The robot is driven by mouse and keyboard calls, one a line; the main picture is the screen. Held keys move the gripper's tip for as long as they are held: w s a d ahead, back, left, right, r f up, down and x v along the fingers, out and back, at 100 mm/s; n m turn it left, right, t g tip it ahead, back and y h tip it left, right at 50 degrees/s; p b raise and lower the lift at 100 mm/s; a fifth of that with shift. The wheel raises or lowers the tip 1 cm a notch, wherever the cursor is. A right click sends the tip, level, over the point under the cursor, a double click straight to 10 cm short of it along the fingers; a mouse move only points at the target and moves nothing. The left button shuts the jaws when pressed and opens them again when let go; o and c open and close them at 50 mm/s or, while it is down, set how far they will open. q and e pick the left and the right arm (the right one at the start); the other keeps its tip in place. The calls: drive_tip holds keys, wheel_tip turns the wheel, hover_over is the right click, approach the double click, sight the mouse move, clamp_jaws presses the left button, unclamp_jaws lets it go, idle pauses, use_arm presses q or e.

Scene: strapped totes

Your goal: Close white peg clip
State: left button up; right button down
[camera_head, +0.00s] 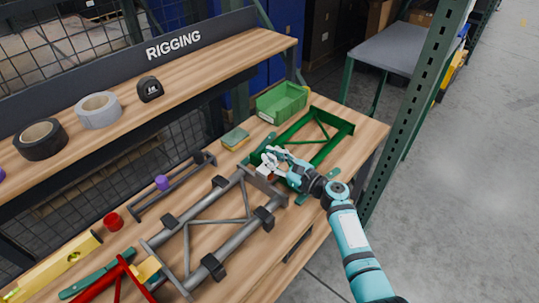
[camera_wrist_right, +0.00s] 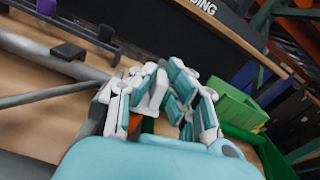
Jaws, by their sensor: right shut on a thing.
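My right gripper (camera_head: 267,160) reaches over the workbench from the right, at the end of the grey frame beside the green frame. It is shut on a small white piece, which looks like the white peg clip (camera_head: 265,173). In the right wrist view the gripper's fingers (camera_wrist_right: 158,92) close around the white clip (camera_wrist_right: 156,90), with a bit of orange just below it. The fingers hide most of the clip, so I cannot tell whether it is open or closed. My left gripper is not in view.
A grey tubular frame (camera_head: 188,243) with black clamps lies left of the gripper. A green frame (camera_head: 335,143) and green bin (camera_head: 282,102) are beyond it. A sponge (camera_head: 235,137), purple clip (camera_head: 162,182) and red cup (camera_head: 113,221) sit on the bench. Tape rolls are on the shelf.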

drive_tip(key=shift+f+m, duration=0.45)
drive_tip(key=shift+m, duration=0.55)
drive_tip(key=shift+f, duration=0.1)
drive_tip(key=c, duration=1.4)
unclamp_jaws()
drive_tip(key=shift+w, duration=0.1)
drive_tip(key=shift+d, duration=0.1)
drive_tip(key=v, duration=1.2)
drive_tip(key=shift+r, duration=0.2)
